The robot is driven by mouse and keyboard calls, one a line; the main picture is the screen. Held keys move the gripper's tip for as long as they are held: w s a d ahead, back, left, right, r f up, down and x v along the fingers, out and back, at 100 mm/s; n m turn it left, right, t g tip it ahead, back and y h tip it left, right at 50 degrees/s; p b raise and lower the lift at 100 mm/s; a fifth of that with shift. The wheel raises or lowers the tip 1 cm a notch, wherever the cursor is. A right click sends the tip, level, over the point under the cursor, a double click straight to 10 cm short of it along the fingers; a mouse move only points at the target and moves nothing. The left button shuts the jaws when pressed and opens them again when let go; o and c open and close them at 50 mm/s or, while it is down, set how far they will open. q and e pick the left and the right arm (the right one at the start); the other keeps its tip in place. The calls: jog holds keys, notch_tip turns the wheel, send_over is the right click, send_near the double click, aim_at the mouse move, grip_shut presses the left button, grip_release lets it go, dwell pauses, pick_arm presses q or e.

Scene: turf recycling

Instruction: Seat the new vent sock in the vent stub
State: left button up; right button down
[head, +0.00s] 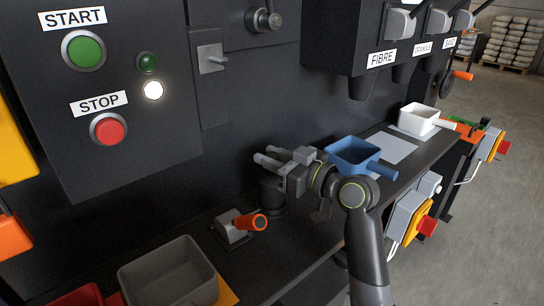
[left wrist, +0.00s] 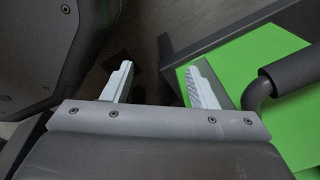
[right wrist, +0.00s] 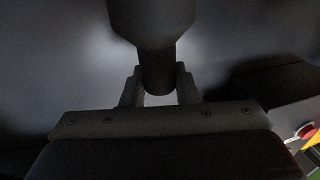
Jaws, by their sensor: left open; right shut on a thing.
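My right gripper (head: 266,156) reaches in at the middle of the head view, near the dark machine wall. In the right wrist view its fingers (right wrist: 160,88) are shut on a dark cylindrical thing (right wrist: 155,30), wide above and narrower between the fingers. I cannot tell for sure whether it is the vent sock. A short black cylinder (head: 271,196), possibly the vent stub, stands on the shelf just below the right gripper. Whether it touches the held thing is hidden. My left gripper (left wrist: 160,88) is open and empty; it is outside the head view.
A grey bin (head: 168,272) and a grey block with an orange handle (head: 236,228) stand left on the shelf (head: 298,245). A blue scoop (head: 352,153) and a white scoop (head: 418,118) lie right. A green panel (left wrist: 285,100) is near my left gripper.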

jog(key=shift+f, duration=0.3)
pick_arm(q)
jog(key=shift+w+a+f+b, duration=0.1)
jog(key=shift+w+f+b, duration=0.2)
jog(key=shift+w, duration=0.2)
pick_arm(e)
jog(key=shift+f, duration=0.2)
pick_arm(q)
jog(key=shift+w+f+b, duration=0.1)
jog(key=shift+w+b, duration=0.05)
jog(key=shift+b, duration=0.25)
pick_arm(e)
jog(key=shift+f, duration=0.4)
jog(key=c, duration=1)
grip_release()
jog(key=shift+c, duration=0.2)
pick_arm(q)
jog(key=shift+s, duration=0.2)
